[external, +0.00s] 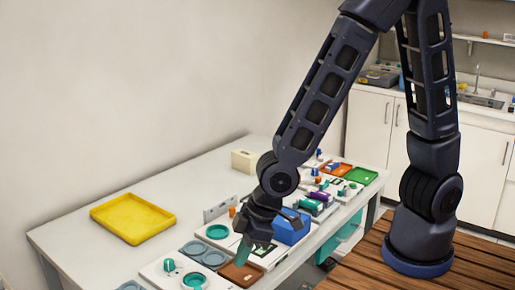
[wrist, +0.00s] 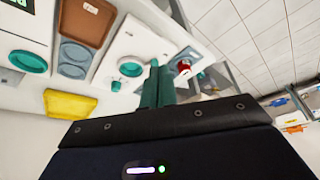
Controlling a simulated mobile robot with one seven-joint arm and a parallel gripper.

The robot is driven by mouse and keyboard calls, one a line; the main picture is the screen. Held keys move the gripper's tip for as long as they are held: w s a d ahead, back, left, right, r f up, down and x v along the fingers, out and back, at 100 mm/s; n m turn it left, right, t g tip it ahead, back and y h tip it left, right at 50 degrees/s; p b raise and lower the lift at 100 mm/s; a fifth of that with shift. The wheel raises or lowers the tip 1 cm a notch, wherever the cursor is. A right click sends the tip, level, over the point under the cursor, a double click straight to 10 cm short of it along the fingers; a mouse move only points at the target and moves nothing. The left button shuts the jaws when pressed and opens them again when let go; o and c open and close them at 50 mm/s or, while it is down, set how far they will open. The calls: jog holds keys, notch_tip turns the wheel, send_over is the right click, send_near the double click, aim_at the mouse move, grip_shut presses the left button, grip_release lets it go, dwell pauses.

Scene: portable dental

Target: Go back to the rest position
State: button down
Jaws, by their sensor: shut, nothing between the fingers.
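My gripper (external: 243,250) is low over the front part of the white table (external: 75,232), above or near a brown tray (external: 240,273) in the external view. I cannot tell if it touches anything there. In the wrist view its teal fingers (wrist: 158,85) are close together and hold nothing. The brown tray also shows in the wrist view (wrist: 88,20), to the upper left of the fingers.
A yellow tray (external: 132,217) lies on the table at left, with bare table around it. Grey round holders (external: 203,254), a blue box (external: 291,229) and a green tray (external: 361,175) stand along the table's near side. A cream box (external: 244,160) is at the back.

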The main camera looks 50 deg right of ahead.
jog(key=shift+s+r, duration=0.1)
jog(key=shift+r, duration=0.15)
dwell(0.4)
jog(key=w+d+r+m, duration=0.2)
jog(key=w+d+r, duration=0.1)
jog(key=d+r, duration=0.6)
jog(key=w+d+r+m, duration=0.3)
jog(key=d+r, duration=0.3)
jog(key=d, duration=0.5)
jog(key=s+d+r+m+h, duration=0.1)
jog(key=s+d+r, duration=0.2)
jog(key=d, duration=0.3)
jog(key=s+d+r+m+t+h, duration=0.1)
jog(key=s+d+r+m, duration=0.1)
jog(key=s+d+r, duration=0.2)
jog(key=s+d+r+m+h, duration=0.1)
jog(key=s+d+r+m, duration=0.1)
jog(key=d, duration=0.7)
jog(key=shift+s+d+r+t, duration=0.2)
jog(key=shift+s+r+t, duration=0.2)
jog(key=shift+s+r, duration=0.55)
jog(key=shift+f, duration=0.1)
